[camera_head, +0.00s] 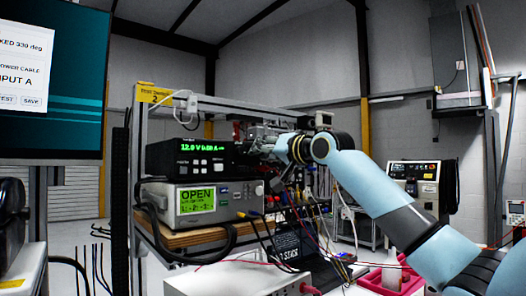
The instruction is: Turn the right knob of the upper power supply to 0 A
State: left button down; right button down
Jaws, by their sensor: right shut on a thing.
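The upper power supply (178,158) is a black box with a green lit display. The display (203,148) seems to read 12.0 V and 0.00 A, though the digits are small. My right gripper (250,152) is at the right end of its front panel, with the arm reaching in from the right. It is shut on the right knob, which the gripper hides from view. My left gripper is not in view.
A grey instrument (240,208) with a green "OPEN" screen sits directly below, on a wooden shelf (185,238). Several cables hang below and right of my gripper. A large monitor (60,125) stands at the left. A white box (235,282) is in the foreground.

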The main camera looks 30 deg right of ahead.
jog(key=c, duration=1.1)
grip_release()
